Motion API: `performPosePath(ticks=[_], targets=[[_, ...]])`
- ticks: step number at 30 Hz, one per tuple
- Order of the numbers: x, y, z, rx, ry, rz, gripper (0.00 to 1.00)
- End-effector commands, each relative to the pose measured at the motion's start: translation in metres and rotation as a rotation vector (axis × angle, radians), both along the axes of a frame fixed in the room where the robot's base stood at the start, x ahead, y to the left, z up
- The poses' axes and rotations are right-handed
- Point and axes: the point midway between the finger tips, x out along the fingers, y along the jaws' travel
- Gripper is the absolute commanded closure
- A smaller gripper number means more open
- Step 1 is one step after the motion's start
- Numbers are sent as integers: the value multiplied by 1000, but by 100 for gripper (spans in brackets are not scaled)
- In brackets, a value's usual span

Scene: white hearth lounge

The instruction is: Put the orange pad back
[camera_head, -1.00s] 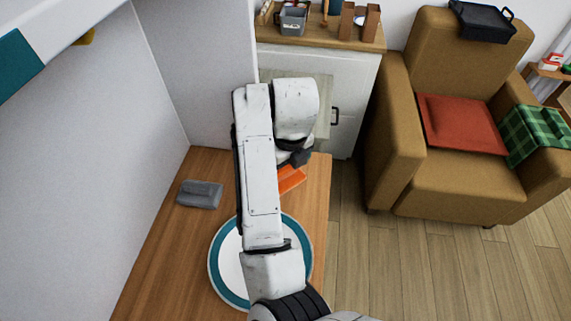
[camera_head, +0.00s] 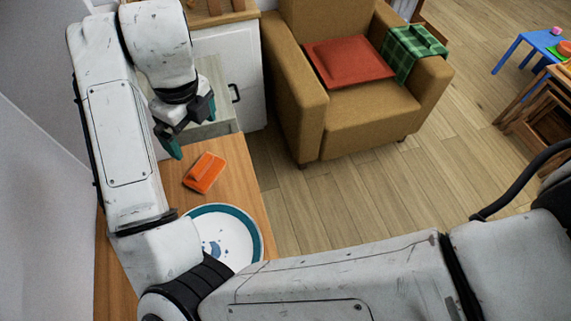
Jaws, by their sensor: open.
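The orange pad (camera_head: 205,173) lies on the wooden table (camera_head: 240,165), a flat orange block with a raised grip on top. My gripper (camera_head: 188,140) is open and empty above the table, up and to the left of the pad in the picture and apart from it. Its teal fingertips point down. My arm hides part of the table's left side.
A white plate with a teal rim (camera_head: 250,228) and bluish marks sits on the table near the pad. A brown armchair (camera_head: 350,125) with a red cushion (camera_head: 347,61) and green plaid cloth (camera_head: 414,50) stands beyond. A white cabinet (camera_head: 252,70) stands behind the table.

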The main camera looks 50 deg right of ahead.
Motion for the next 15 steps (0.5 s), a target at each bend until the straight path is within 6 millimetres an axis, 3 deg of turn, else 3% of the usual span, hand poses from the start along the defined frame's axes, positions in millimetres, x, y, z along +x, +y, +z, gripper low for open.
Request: performPosePath(ticks=[5,8,12,15], targets=[[-1,-15,-4,-41,-13,49,0],[-5,-46,-11,-129,-36,178,0],[-19,-100,-26,-310,-39,500,0],[-34,-129,-40,-427,-5,772,0]])
